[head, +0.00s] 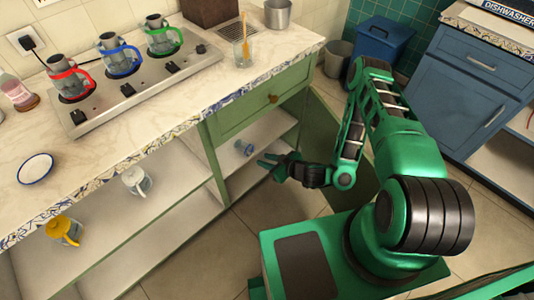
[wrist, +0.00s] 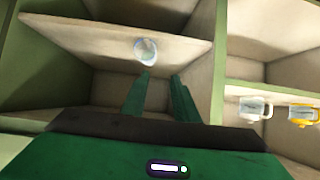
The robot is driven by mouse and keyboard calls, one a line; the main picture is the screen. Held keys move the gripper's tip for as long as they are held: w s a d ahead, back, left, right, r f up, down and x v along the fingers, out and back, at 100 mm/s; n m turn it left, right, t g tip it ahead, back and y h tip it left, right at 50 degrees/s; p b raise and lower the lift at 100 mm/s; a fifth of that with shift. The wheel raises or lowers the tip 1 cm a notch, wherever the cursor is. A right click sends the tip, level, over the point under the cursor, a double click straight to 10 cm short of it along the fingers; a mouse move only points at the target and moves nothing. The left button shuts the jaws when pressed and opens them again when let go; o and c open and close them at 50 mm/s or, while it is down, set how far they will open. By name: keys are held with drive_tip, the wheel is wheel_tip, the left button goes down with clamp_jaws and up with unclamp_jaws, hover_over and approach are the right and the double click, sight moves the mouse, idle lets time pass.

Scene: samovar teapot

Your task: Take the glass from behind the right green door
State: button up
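A small clear glass with a bluish tint (head: 243,148) stands on the middle shelf of the right cabinet section, below the green drawer. In the wrist view the glass (wrist: 146,50) shows beyond my fingertips, near the shelf edge. My gripper (head: 263,161) is at the front of that section, to the right of the glass and apart from it. Its two fingers (wrist: 160,80) are spread with nothing between them. A green door panel (head: 322,115) stands swung open at the right of the cabinet, partly hidden by my arm.
The left section's shelf holds a white mug (head: 137,181) and a yellow mug (head: 64,230). The counter (head: 130,135) above carries a stove (head: 130,85) with several glass pots. A divider (wrist: 222,60) separates the two sections. A blue cabinet (head: 470,95) stands right.

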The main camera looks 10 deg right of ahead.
wheel_tip(320, 180, up, 13)
drive_tip(key=w+n+g+y, duration=0.2)
drive_tip(key=n+g+y, duration=0.1)
drive_tip(key=s+d+r+m+g+h, duration=0.1)
drive_tip(key=s+d+r+g+h, duration=0.4)
drive_tip(key=d+r, duration=0.7)
drive_tip(key=s+d+r+m+h, duration=0.3)
drive_tip(key=s+d+r+m, duration=0.4)
drive_tip(key=s+d+r, duration=0.45)
drive_tip(key=s+d+r+m+g, duration=0.1)
drive_tip(key=s+r+m, duration=0.3)
drive_tip(key=s, duration=0.3)
drive_tip(key=s+d+r+m+h, duration=0.1)
drive_tip(key=s+d+r+m, duration=0.1)
drive_tip(key=s+r+m, duration=0.2)
drive_tip(key=s+r, duration=0.1)
drive_tip(key=s, duration=0.2)
drive_tip(key=shift+s+d+r+g, duration=0.3)
drive_tip(key=shift+g, duration=0.1)
drive_tip(key=shift+a, duration=0.1)
